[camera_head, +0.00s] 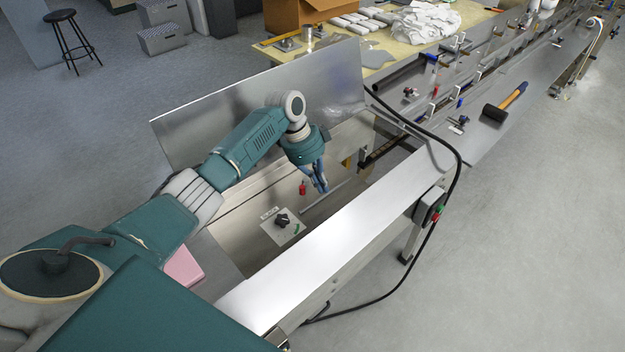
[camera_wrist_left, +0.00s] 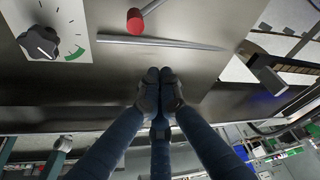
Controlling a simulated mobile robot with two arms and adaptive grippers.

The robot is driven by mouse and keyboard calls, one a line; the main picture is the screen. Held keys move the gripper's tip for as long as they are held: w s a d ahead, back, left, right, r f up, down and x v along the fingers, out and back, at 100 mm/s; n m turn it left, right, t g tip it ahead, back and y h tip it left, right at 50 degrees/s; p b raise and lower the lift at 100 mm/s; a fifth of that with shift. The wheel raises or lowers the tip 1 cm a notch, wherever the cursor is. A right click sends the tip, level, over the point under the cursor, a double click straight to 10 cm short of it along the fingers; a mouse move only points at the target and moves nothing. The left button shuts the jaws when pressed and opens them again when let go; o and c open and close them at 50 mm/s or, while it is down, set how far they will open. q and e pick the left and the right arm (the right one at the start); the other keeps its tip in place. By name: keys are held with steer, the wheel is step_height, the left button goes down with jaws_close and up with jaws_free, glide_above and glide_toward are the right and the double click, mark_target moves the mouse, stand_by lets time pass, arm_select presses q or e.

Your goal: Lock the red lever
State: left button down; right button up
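The red lever (camera_head: 302,187) stands on the metal panel inside the open machine bay. In the left wrist view its red knob (camera_wrist_left: 135,20) sits at the top, with a short grey shaft running up and to the right. My left gripper (camera_head: 318,186) is just to the right of the lever in the head view, apart from it. In the left wrist view the two dark fingertips (camera_wrist_left: 160,88) meet with nothing visible between them, so the gripper is shut and empty. My right gripper is not in view.
A black dial (camera_head: 283,220) on a white plate with green marks is near the lever; it also shows in the left wrist view (camera_wrist_left: 38,43). A thin grey rod (camera_wrist_left: 160,43) lies between knob and fingertips. A raised metal cover (camera_head: 270,100) stands behind my arm.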

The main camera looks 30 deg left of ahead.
arm_select(q)
steer(key=w+b+v, duration=0.1)
steer(key=v, duration=0.8)
steer(key=shift+a+b, duration=0.35)
steer(key=shift+b, duration=0.05)
steer(key=shift+w, duration=0.2)
